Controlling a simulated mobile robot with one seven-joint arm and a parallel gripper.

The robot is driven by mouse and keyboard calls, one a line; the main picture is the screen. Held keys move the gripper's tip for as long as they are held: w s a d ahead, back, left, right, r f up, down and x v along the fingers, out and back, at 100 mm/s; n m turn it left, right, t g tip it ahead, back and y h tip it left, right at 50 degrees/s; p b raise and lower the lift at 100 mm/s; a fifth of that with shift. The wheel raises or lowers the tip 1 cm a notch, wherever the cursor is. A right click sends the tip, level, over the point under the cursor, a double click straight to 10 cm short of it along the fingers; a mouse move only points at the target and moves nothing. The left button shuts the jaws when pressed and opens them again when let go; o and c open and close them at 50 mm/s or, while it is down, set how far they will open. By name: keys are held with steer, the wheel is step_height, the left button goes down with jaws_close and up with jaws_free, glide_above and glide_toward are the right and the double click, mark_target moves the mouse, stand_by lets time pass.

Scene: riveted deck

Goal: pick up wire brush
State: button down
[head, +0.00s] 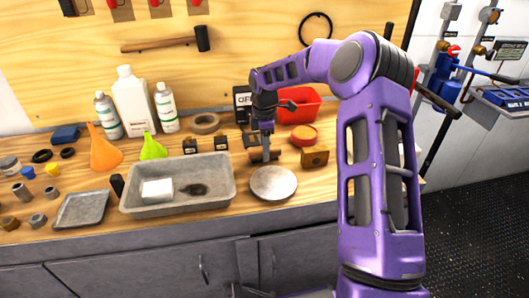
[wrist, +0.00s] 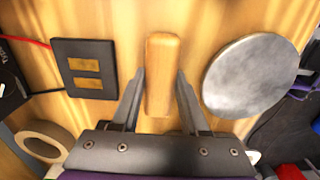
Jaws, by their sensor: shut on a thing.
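The wire brush shows in the wrist view as a plain, rounded wooden bar (wrist: 162,62) lying lengthwise between my fingers. Its bristles are hidden from this angle. My gripper (wrist: 160,76) has one finger on each long side of the bar and is shut on it. In the head view my gripper (head: 265,155) points down at the bench, behind the round metal disc. The brush shows there only as a small brown piece (head: 278,155) beside the fingers, partly covered by them. I cannot tell whether it touches the bench top.
The round metal disc (head: 273,183) is close in front. A brown block (head: 315,157) and a red round tin (head: 303,135) are to the right. A grey tray (head: 178,207) is to the left. A red bin (head: 298,108) and tape roll (head: 205,123) are behind.

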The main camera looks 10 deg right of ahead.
step_height(320, 180, up, 10)
steer(key=shift+r+p, duration=0.1)
steer(key=shift+p, duration=0.55)
steer(key=c, duration=1.1)
jaws_free()
jaws_close()
